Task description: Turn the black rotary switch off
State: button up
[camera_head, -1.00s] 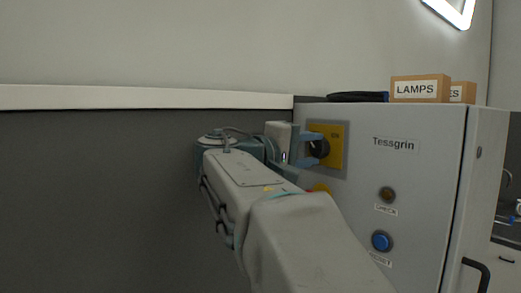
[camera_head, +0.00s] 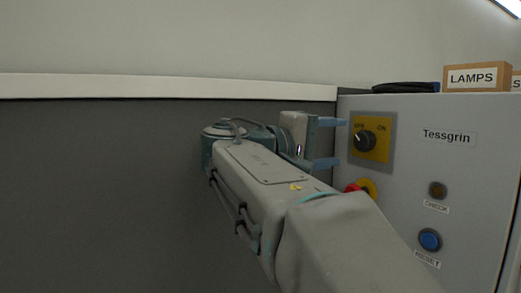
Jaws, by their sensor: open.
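The black rotary switch (camera_head: 365,141) sits on a yellow plate (camera_head: 381,152) on the front of the grey Tessgrin cabinet. The plate reads OFF at upper left and ON at upper right. The knob's pointer seems to lean up and left, toward OFF, though it is small in view. My gripper (camera_head: 338,142) is left of the switch, with its two blue fingers spread one above the other and nothing between them. A gap shows between the fingertips and the knob.
A red button on a yellow base (camera_head: 367,188) is below the switch, partly hidden by my arm. An amber CHECK light (camera_head: 438,190) and a blue RESET button (camera_head: 430,239) are to the right. A LAMPS box (camera_head: 476,77) stands on the cabinet.

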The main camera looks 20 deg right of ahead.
jog(key=a, duration=0.8)
jog(key=shift+s+b, duration=0.25)
jog(key=shift+b, duration=0.1)
